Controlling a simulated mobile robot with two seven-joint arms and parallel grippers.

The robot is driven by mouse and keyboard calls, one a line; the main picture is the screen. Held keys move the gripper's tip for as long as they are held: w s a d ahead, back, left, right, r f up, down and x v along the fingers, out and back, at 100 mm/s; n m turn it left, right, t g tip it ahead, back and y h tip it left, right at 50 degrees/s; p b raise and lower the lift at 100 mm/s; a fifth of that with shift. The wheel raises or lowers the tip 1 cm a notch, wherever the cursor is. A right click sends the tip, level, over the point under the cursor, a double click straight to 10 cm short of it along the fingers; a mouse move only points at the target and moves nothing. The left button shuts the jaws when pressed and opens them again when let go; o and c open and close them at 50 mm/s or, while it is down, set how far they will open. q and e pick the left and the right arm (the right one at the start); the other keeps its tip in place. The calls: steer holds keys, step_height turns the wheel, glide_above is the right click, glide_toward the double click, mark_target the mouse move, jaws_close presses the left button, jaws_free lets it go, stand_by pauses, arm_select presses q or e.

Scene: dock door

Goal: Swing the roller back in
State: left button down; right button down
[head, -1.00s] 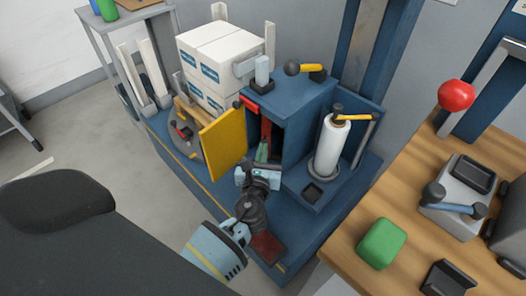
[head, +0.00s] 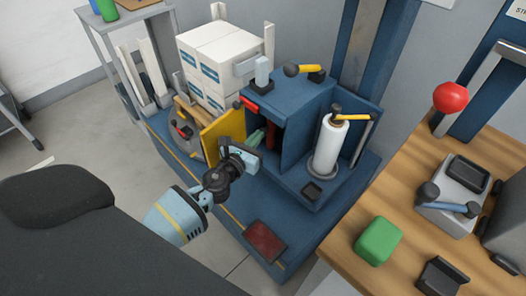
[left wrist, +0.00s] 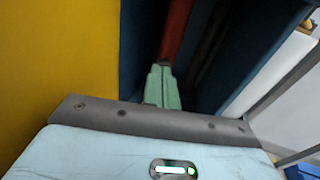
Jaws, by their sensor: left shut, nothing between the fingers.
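A blue cabinet (head: 300,95) stands on the blue base with its yellow door (head: 222,130) open to the left. A dark red upright bar (head: 271,136), perhaps the roller, shows inside; it also shows in the left wrist view (left wrist: 176,30). A white upright film roll (head: 330,145) stands in the bay to the right. My left gripper (head: 258,136) is shut and empty, its green fingers pointing into the opening beside the door. In the left wrist view the fingers (left wrist: 161,85) lie in front of the red bar; I cannot tell whether they touch it. My right gripper is out of view.
White boxes (head: 215,60) are stacked behind the door. A dark red pad (head: 265,241) lies on the base's front. A wooden bench (head: 345,255) with a green block (head: 379,240) stands at right. The floor at left is clear.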

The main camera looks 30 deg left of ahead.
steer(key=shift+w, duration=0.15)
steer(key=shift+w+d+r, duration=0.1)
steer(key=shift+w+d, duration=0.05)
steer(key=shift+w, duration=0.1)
arm_select(q)
steer(key=s, duration=0.7)
steer(key=shift+s+r, duration=0.25)
steer(key=shift+s, duration=0.1)
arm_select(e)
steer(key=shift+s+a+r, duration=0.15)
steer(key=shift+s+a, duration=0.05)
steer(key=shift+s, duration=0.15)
arm_select(q)
steer(key=shift+a, duration=0.1)
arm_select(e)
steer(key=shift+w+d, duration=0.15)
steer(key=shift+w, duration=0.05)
